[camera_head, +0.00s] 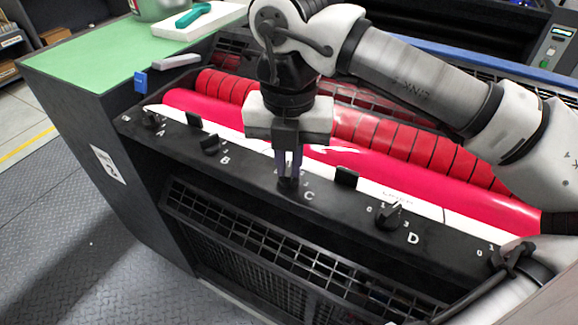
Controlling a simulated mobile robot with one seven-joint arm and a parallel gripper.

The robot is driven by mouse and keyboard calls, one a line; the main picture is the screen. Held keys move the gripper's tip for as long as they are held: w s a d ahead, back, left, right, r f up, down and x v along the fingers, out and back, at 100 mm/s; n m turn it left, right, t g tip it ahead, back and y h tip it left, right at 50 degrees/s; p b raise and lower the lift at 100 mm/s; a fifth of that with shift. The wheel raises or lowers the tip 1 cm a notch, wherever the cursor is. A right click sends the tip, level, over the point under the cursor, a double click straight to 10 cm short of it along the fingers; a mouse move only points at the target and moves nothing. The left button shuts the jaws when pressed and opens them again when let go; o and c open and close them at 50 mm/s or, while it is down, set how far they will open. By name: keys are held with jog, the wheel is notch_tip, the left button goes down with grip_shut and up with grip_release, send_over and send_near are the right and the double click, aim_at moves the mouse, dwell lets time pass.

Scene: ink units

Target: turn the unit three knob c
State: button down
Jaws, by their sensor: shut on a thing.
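Knob C (288,186) is a small black knob on the black sloping control panel (255,175), with the letter C and small digits beside it. My gripper (289,174) points down over it, and its fingers are shut on the knob. The fingers hide much of the knob, so its pointer direction cannot be told. The white plate on the side of the unit (108,164) carries a digit too blurred to read surely.
Knob A (152,120) and knob B (210,144) lie to the left, knob D (390,216) to the right. Pink-red rollers (400,178) run behind the panel. A black grille (270,250) is below. A green top (90,60) is at the back left.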

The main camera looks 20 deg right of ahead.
aim_at(289, 169)
jog(key=shift+n, duration=0.5)
jog(key=c, duration=1.5)
grip_release()
notch_tip(289, 169, up, 14)
jog(key=p, duration=0.8)
jog(key=shift+p, duration=0.3)
jog(key=shift+f, duration=0.2)
